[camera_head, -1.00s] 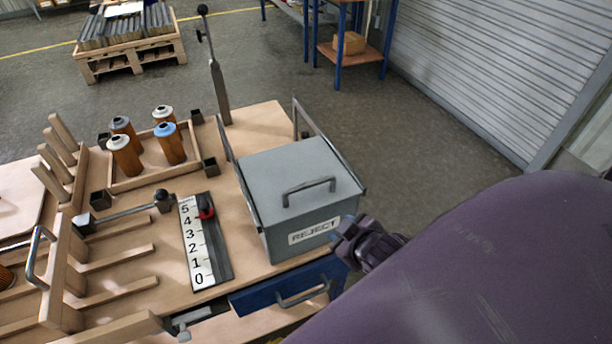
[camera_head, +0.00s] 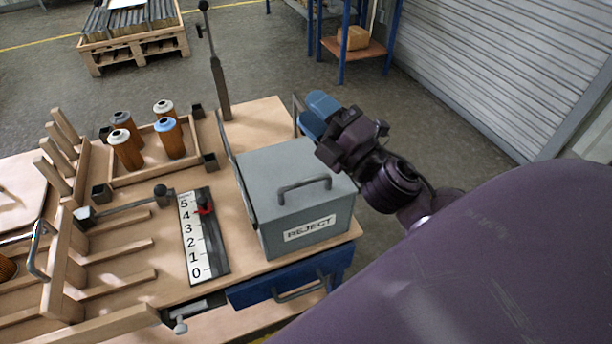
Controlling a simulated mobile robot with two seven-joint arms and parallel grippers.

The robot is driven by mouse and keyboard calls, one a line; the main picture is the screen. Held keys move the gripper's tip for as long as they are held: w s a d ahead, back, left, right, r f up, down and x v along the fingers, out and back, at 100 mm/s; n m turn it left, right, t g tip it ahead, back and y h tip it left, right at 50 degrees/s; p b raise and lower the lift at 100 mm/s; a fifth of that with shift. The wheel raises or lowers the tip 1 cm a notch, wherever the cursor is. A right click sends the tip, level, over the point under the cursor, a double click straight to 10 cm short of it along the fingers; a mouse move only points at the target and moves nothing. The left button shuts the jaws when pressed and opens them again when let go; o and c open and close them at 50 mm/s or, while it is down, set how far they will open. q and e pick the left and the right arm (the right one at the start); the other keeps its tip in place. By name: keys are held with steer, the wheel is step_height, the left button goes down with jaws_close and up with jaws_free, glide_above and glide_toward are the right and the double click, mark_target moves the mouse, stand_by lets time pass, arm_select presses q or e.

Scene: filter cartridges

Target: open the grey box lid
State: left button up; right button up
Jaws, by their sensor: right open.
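The grey box (camera_head: 275,234) marked REJECT stands at the right end of the wooden workbench. Its lid (camera_head: 262,167) lies shut on top, with a dark bar handle (camera_head: 304,188) near the front edge. My left gripper is not in view.
A scale board with a red slider (camera_head: 204,206) lies left of the box. A tray (camera_head: 150,176) holds several orange filter cartridges. A tall metal lever (camera_head: 219,85) stands behind the box. A blue drawer (camera_head: 285,284) sits under the bench edge.

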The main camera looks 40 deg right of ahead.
steer(key=s+a+r+n+g+y, duration=0.1)
steer(key=a+n+g+y, duration=0.2)
steer(key=n+y, duration=0.4)
steer(key=a+r+n+g+y, duration=0.2)
steer(key=a+n+g+y, duration=0.25)
steer(key=n, duration=0.45)
steer(key=n+g+h, duration=1.1)
steer(key=n+h, duration=0.1)
steer(key=n, duration=0.4)
glide_toward(303, 182)
steer(key=x, duration=0.8)
steer(key=shift+f, duration=0.25)
jaws_close()
